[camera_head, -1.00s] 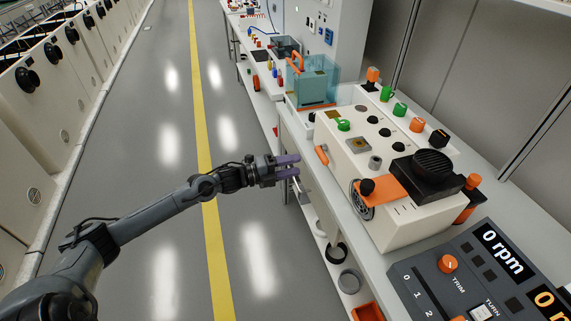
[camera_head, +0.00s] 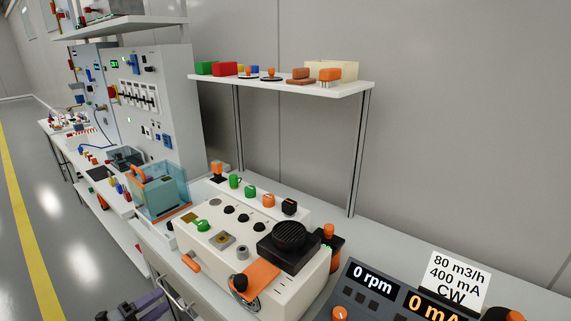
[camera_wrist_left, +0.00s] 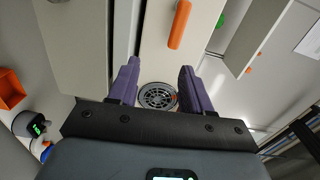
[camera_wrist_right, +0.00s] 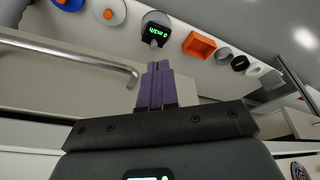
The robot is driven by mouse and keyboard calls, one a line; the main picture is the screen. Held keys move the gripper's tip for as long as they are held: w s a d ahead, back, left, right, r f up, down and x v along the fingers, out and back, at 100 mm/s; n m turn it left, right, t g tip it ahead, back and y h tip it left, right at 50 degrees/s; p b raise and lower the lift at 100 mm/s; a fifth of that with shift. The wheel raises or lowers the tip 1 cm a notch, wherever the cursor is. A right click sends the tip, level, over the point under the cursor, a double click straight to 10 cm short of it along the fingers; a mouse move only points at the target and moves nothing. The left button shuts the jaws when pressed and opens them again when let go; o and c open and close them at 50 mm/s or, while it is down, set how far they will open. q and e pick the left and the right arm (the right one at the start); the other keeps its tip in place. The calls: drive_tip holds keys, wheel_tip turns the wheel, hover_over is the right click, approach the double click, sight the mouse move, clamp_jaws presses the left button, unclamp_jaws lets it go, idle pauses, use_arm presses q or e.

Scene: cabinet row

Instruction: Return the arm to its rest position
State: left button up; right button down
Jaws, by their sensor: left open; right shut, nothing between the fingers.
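My left gripper (camera_head: 148,304) shows at the bottom edge of the head view, beside the front of the bench; most of its arm is out of frame. In the left wrist view its two purple fingers (camera_wrist_left: 158,82) are spread apart with nothing held between them. A round fan grille (camera_wrist_left: 158,96) and an orange handle (camera_wrist_left: 180,25) show beyond them. My right gripper is outside the head view. In the right wrist view its purple fingers (camera_wrist_right: 155,86) are together and empty, near a metal bar handle (camera_wrist_right: 75,57).
A cream machine (camera_head: 215,245) with knobs stands on the bench, beside a clear blue box (camera_head: 160,190). An orange bin (camera_wrist_right: 199,45) shows in the right wrist view. The aisle floor (camera_head: 50,215) at left is clear.

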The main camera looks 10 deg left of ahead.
use_arm(q)
drive_tip(key=s+d+n+g+y+p, duration=0.1)
drive_tip(key=s+d+n+p, duration=0.25)
drive_tip(key=d, duration=0.35)
drive_tip(key=s+d+n+y+p, duration=0.25)
drive_tip(key=s+d+n, duration=0.2)
drive_tip(key=d, duration=0.35)
drive_tip(key=s+d+n+g+y+p, duration=0.1)
drive_tip(key=s+d+n+p, duration=0.3)
drive_tip(key=d, duration=0.3)
drive_tip(key=s+r+n+g+y+p, duration=0.25)
drive_tip(key=s+n+g, duration=0.75)
drive_tip(key=s, duration=0.6)
wheel_tip(320, 180, up, 37)
drive_tip(key=m+p, duration=0.1)
drive_tip(key=p, duration=3.6)
drive_tip(key=shift+d, duration=0.45)
